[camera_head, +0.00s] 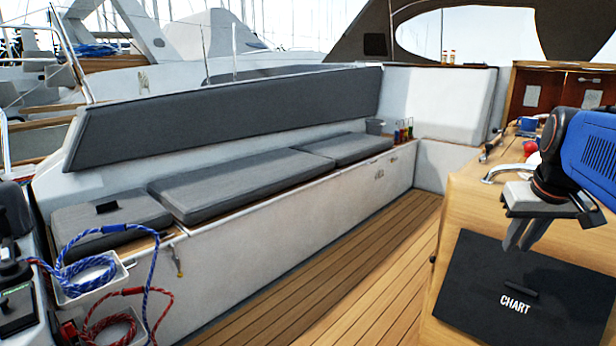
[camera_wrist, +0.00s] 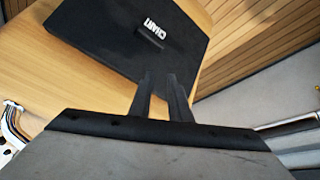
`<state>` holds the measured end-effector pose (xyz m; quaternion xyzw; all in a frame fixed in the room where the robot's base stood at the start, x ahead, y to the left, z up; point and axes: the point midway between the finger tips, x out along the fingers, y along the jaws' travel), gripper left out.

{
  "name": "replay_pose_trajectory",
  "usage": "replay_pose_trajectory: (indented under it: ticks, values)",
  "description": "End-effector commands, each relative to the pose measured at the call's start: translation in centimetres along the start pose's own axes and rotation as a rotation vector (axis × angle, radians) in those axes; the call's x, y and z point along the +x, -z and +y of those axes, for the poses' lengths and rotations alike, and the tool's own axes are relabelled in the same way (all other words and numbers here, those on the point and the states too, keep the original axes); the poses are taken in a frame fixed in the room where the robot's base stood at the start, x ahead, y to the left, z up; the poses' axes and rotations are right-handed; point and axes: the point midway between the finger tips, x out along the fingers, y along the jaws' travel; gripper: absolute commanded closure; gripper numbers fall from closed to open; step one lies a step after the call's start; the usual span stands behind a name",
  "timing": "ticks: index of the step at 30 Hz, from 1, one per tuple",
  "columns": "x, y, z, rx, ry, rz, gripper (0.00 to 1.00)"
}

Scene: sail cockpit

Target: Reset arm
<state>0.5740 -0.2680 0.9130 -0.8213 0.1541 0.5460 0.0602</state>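My gripper (camera_head: 520,246) hangs at the right of the head view, over the wooden table. Its two dark fingers point down, with a narrow gap between them and nothing held. In the wrist view the two fingers (camera_wrist: 159,76) also stand apart, and the gap is empty. Below and beyond them is a flat black panel marked CHART (camera_head: 470,283), with a small dark handle on it. The panel also shows in the wrist view (camera_wrist: 110,45). The fingers look apart from the panel.
A wooden table (camera_head: 455,215) carries the panel; a red round object (camera_head: 531,148) and a blue mug (camera_head: 527,124) are behind. Grey-cushioned bench (camera_head: 240,180) runs along the left. Trays with blue rope (camera_head: 92,285) and red rope (camera_head: 115,328) sit lower left. The plank floor (camera_head: 330,290) is clear.

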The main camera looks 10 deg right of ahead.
Motion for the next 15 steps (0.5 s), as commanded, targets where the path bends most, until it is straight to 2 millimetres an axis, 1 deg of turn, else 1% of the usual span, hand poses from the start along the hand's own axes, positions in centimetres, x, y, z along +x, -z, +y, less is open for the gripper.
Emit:
replay_pose_trajectory:
  ticks: [1,6,11,15]
  values:
    - [0.4,-0.9,-1.7,-0.022,0.014,0.003,0.83]
    - [1.7,-3.9,-6.2,-0.074,0.051,0.008,0.83]
    - [2.9,-7.2,-9.8,-0.125,0.086,0.010,0.83]
    - [4.0,-10.3,-12.5,-0.169,0.117,0.014,0.83]
